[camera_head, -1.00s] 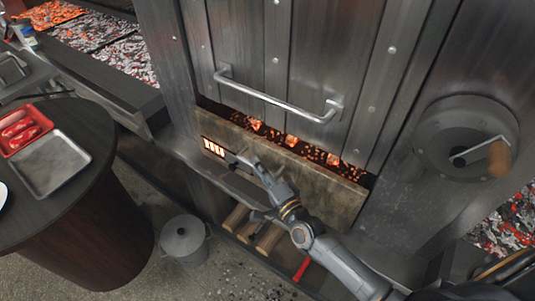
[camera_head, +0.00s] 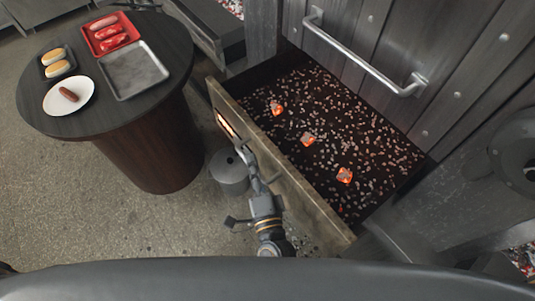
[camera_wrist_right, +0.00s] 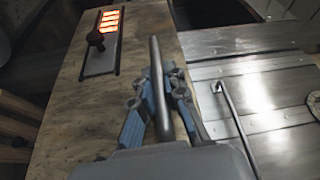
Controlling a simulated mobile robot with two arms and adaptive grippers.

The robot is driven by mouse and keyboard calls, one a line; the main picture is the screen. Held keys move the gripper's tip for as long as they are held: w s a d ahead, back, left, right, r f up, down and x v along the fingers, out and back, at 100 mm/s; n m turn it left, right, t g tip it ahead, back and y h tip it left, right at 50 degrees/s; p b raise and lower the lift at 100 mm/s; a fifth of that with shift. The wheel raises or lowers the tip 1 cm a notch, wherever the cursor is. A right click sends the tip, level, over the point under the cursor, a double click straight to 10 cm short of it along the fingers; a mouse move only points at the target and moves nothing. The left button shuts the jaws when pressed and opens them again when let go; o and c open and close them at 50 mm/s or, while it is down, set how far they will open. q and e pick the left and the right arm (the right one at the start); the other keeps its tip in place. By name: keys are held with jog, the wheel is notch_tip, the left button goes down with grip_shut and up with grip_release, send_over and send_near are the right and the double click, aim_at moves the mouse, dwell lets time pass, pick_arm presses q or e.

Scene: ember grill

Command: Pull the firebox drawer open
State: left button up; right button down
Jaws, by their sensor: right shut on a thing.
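The firebox drawer (camera_head: 365,170) stands far out from the grill front in the head view. Its bed holds dark ash, pale specks and a few glowing embers. The tan drawer front (camera_head: 312,205) also shows in the right wrist view (camera_wrist_right: 80,135). My right gripper (camera_head: 246,160) is at the outer face of the drawer front. In the right wrist view its fingers (camera_wrist_right: 165,90) are shut around a grey handle bar (camera_wrist_right: 157,55). The fingers hide part of the bar. My left gripper is not in view.
A round table (camera_head: 85,122) with trays, a plate and buns stands at the left. A grey bucket (camera_head: 228,172) is beside the drawer front. The grill door handle (camera_head: 365,62) is above the drawer. Open floor (camera_head: 110,215) lies at the front left.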

jog(key=shift+s+a+f, duration=0.1)
jog(key=shift+s+a, duration=0.35)
jog(key=shift+a, duration=0.1)
jog(key=c, duration=1.4)
grip_release()
jog(key=shift+o, duration=0.2)
jog(key=v, duration=1.2)
